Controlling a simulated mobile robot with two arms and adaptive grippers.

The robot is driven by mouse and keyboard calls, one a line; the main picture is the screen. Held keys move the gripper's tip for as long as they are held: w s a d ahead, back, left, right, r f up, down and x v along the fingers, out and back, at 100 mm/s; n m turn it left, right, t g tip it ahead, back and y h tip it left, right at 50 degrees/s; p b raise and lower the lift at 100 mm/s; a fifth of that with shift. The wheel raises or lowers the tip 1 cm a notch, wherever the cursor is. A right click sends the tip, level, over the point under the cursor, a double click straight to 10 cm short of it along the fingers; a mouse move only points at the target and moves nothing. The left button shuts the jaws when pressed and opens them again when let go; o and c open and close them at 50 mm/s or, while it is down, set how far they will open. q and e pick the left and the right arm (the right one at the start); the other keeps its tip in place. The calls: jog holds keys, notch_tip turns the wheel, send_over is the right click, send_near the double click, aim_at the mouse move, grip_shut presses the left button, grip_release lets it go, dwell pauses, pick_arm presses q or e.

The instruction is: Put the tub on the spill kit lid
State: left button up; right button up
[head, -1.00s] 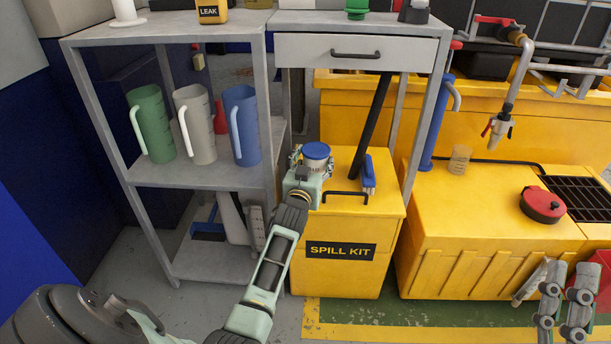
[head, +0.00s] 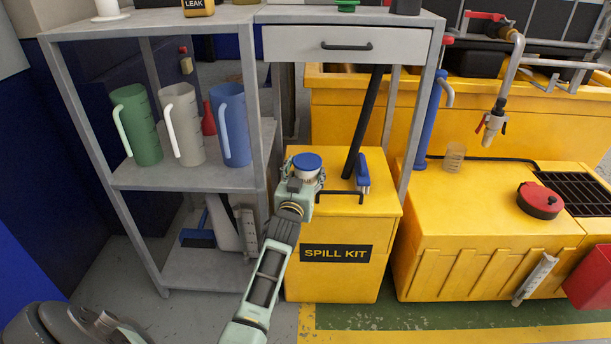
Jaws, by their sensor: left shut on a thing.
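The tub (head: 307,167) is small and pale with a blue lid. My left gripper (head: 307,178) is shut on it, and the gripper partly hides its lower part. The tub is upright over the left part of the spill kit lid (head: 338,207), the yellow top of the spill kit box (head: 335,275). I cannot tell whether the tub touches the lid. My right gripper is not in view.
The grey shelf (head: 190,172) with jugs stands left. A yellow platform (head: 470,205) is right.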

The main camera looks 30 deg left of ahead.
pick_arm(q)
jog(key=o, duration=1.6)
jog(key=shift+c, duration=0.2)
